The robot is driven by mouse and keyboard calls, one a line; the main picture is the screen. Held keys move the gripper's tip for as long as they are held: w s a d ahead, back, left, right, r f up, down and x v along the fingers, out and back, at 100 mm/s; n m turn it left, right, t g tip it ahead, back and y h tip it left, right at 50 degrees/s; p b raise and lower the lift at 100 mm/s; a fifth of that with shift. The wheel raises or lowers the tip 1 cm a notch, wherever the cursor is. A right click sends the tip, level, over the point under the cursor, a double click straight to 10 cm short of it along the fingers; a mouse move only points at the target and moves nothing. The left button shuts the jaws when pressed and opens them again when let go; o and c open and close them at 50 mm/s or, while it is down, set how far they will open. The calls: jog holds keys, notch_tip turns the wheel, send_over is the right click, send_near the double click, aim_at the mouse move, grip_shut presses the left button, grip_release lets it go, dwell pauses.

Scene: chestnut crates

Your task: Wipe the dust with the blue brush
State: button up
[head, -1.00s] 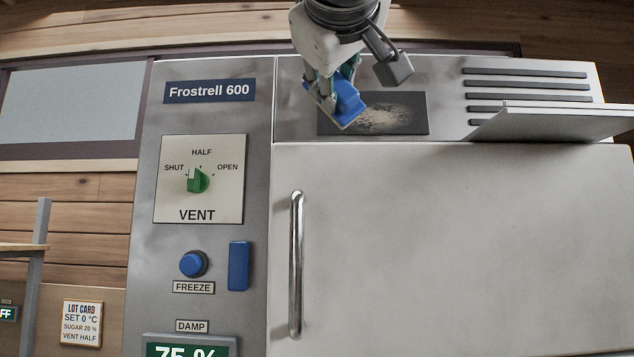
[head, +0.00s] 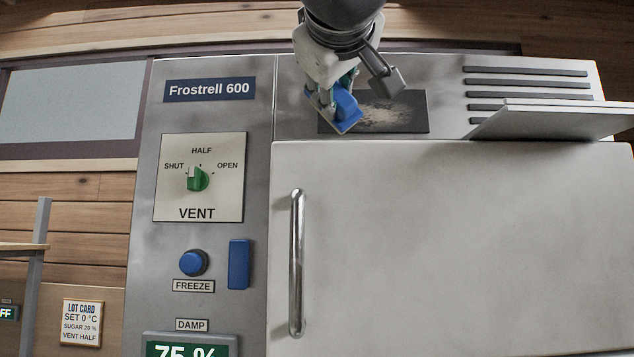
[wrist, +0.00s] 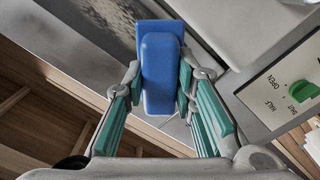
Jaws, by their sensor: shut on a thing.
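The blue brush (head: 347,107) is in my gripper (head: 333,98), over the left end of a dark panel (head: 417,126) on top of the Frostrell machine. The pale dust (head: 390,113) lies in a patch on that panel, to the right of the brush. In the wrist view the brush (wrist: 160,70) sits between the green-padded fingers of my gripper (wrist: 160,90), which is shut on it. The brush's underside is hidden, so I cannot tell whether it touches the panel.
A raised white flap (head: 560,120) and dark vent slots (head: 525,85) stand right of the panel. The machine's white door (head: 450,240) has a long metal handle (head: 296,262). The vent dial (head: 197,178) and blue freeze button (head: 193,262) are at left.

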jog(key=shift+w, duration=1)
jog(key=shift+d, duration=0.1)
jog(key=d+p, duration=0.1)
jog(key=d, duration=0.6)
jog(key=d+p, duration=0.1)
jog(key=d, duration=0.5)
jog(key=shift+w+d, duration=0.2)
jog(key=shift+d, duration=0.15)
dwell(1.1)
jog(key=shift+a, duration=0.1)
jog(key=shift+w+a+f+b, duration=0.1)
jog(key=shift+a+b, duration=0.7)
jog(key=shift+a, duration=2.6)
jog(key=shift+w+a+b, duration=0.1)
jog(key=shift+a+b, duration=0.65)
jog(key=shift+a, duration=2.65)
jog(key=shift+s, duration=0.15)
jog(key=shift+s+a, duration=0.1)
jog(key=shift+s, duration=2.85)
